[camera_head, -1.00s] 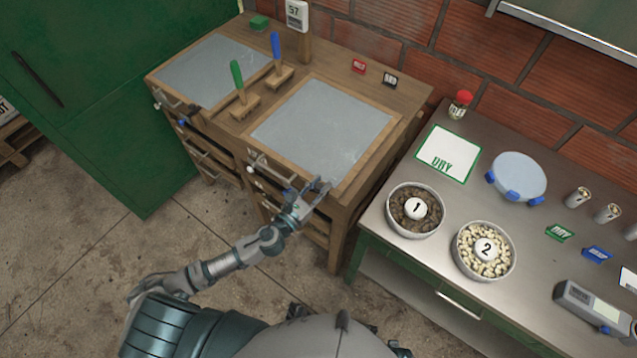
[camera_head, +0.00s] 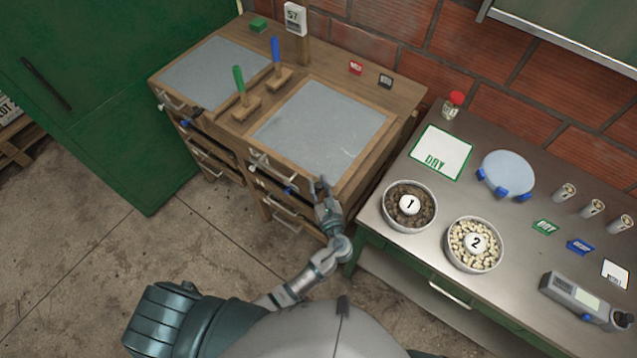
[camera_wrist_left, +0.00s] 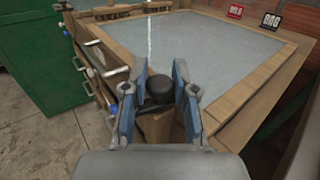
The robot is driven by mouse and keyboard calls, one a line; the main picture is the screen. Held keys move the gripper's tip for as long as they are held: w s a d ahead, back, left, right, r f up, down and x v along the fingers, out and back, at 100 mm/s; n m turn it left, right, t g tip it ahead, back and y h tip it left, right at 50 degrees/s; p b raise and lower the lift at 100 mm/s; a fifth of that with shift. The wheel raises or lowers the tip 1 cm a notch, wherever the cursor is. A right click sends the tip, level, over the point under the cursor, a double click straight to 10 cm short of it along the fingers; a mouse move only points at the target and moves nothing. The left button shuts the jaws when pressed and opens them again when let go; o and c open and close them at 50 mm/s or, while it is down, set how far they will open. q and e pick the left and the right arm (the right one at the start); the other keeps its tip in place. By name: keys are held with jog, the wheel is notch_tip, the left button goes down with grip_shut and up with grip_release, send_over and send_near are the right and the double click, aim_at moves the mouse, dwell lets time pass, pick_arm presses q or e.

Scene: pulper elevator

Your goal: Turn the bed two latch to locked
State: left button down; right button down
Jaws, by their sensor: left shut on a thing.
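Two wood-framed beds with grey tops stand side by side; the right bed (camera_head: 320,128) has latch hardware on its front side. My left gripper (camera_head: 321,185) is at the right bed's front right corner. In the left wrist view, its blue-padded fingers are shut on a dark round knob (camera_wrist_left: 158,87) above a wooden block. I cannot tell whether this knob is the bed two latch. My right gripper is out of view.
A metal table (camera_head: 375,235) stands to the right, with bowls marked 1 (camera_head: 432,218) and 2 (camera_head: 499,257). A green cabinet (camera_head: 130,150) is at the left. The floor in front is clear.

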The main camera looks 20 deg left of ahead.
pick_arm(q)
jog(key=shift+n+g+y, duration=1.5)
jog(key=shift+y, duration=0.3)
jog(key=c, duration=1)
grip_release()
jog(key=shift+o, duration=0.2)
jog(key=shift+w, duration=0.1)
jog(key=shift+d, duration=0.15)
jog(key=v, duration=0.7)
jog(key=shift+d, duration=0.25)
jog(key=shift+f, duration=0.1)
